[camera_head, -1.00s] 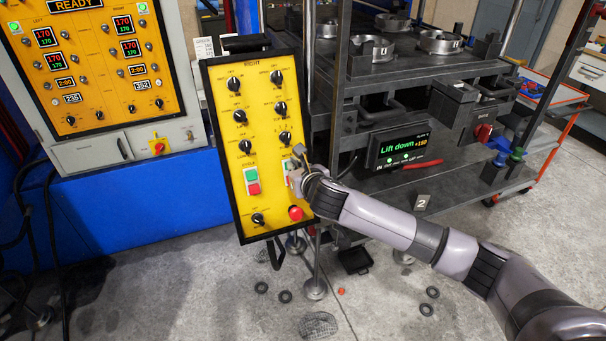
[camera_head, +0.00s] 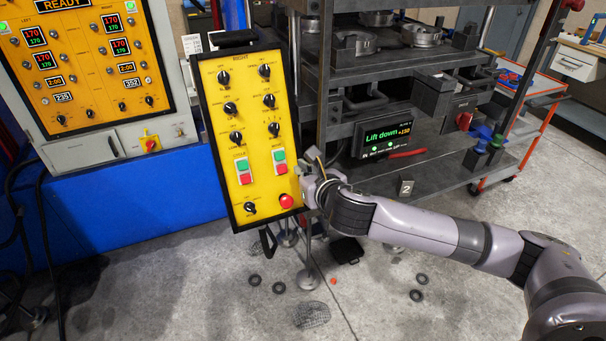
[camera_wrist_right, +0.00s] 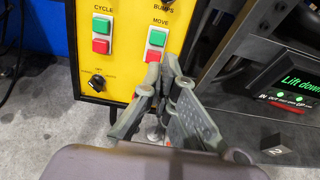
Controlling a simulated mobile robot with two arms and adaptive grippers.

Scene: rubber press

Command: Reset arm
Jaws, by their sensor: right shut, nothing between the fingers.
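My right arm (camera_head: 430,228) reaches in from the lower right. My right gripper (camera_head: 312,178) is at the right edge of the yellow control panel (camera_head: 226,123), beside the red emergency knob (camera_head: 286,201). In the right wrist view, the gripper (camera_wrist_right: 167,62) is shut and empty, its tips in front of the panel just below the green and red MOVE buttons (camera_wrist_right: 156,39). Whether the tips touch the panel cannot be told. My left gripper is not in view.
The press (camera_head: 345,95) with its "Lift down" display (camera_head: 388,134) stands right of the panel. A yellow READY cabinet (camera_head: 88,75) stands at left. A tool cart (camera_head: 525,105) is at the right. Several dark rings (camera_head: 278,287) lie on the grey floor.

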